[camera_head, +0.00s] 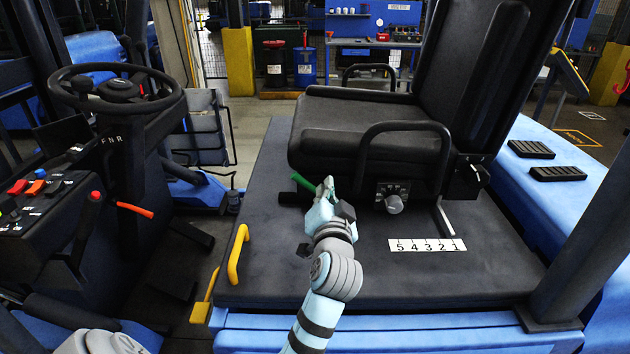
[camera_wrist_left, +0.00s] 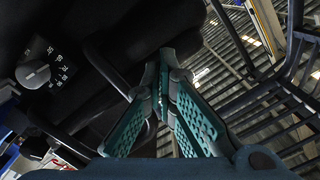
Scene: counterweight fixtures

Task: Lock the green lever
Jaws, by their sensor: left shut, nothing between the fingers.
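A short dark green lever (camera_head: 303,182) sticks out to the left at the front underside of the black seat (camera_head: 365,130). My left gripper (camera_head: 328,183) is shut and empty, just right of the first green lever and under the seat's front edge. I cannot tell whether it touches that lever. In the left wrist view its fingers (camera_wrist_left: 165,58) are together close below the dark seat, and I cannot make out the lever there. My right gripper is not in view.
A knob with a dial plate (camera_head: 394,198) is on the seat base, right of my gripper. A number strip (camera_head: 427,245) and a yellow handle (camera_head: 238,254) are on the dark deck (camera_head: 450,278). The steering wheel (camera_head: 115,88) and an orange lever (camera_head: 135,210) stand left.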

